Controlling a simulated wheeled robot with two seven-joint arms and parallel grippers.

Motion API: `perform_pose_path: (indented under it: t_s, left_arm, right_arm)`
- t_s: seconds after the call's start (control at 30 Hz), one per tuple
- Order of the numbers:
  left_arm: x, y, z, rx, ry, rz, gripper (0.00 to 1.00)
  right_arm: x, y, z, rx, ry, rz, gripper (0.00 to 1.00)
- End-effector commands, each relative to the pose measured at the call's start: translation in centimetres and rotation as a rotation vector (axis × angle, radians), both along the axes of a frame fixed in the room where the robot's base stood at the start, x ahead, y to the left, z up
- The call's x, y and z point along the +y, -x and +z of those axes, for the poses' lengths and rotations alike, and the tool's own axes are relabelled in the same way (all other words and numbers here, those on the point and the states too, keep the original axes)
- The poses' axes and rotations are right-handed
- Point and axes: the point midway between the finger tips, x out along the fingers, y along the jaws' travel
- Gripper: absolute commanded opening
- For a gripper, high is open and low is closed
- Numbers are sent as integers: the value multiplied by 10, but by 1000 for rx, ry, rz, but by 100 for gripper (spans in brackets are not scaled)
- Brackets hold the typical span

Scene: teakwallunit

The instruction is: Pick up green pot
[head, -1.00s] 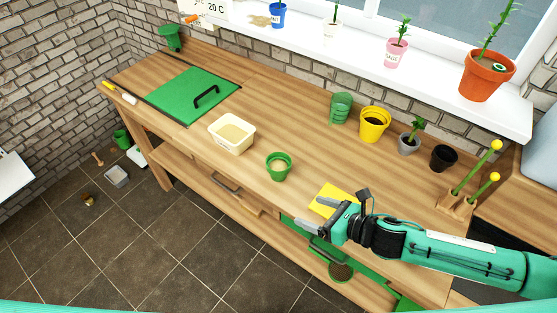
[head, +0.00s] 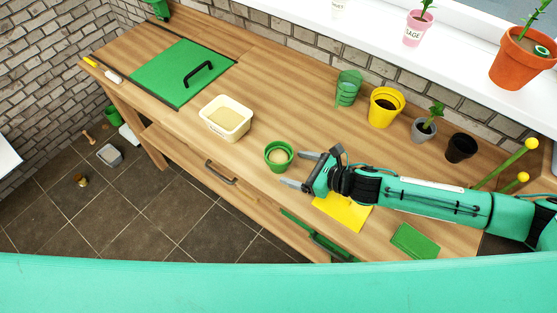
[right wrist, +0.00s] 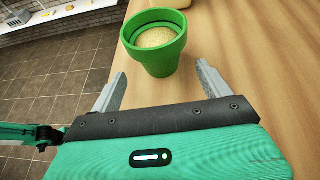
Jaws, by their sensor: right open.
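The green pot (head: 279,156) stands upright on the wooden bench, near its front edge, with pale sandy fill inside. My right gripper (head: 296,169) is open and empty, just to the right of the pot, with its fingers pointing at it. In the right wrist view the pot (right wrist: 157,56) stands just ahead of the two fingertips (right wrist: 160,80), roughly centred between them. The fingers look apart from the pot. My left gripper is not in view.
A cream tub (head: 226,118) of sandy fill stands left of the pot. A green ribbed cup (head: 348,88), a yellow pot (head: 385,106), a grey pot (head: 423,130) and a black pot (head: 461,147) stand along the back. A yellow sheet (head: 343,212) lies under my right arm.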

Motion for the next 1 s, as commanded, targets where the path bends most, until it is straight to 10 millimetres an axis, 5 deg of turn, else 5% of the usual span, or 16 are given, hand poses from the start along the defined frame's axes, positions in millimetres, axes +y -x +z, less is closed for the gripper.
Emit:
perform_pose_path:
  t_s: [0.23,0.47,0.77,1.0]
  left_arm:
    - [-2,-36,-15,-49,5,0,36]
    - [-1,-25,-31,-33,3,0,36]
    - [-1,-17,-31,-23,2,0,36]
    - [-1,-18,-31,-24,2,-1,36]
  right_arm:
    - [17,-11,-12,0,-2,1,80]
    - [39,-25,-22,1,-2,0,80]
    - [42,-27,-21,1,1,-1,80]
    - [42,-27,-21,1,0,0,35]
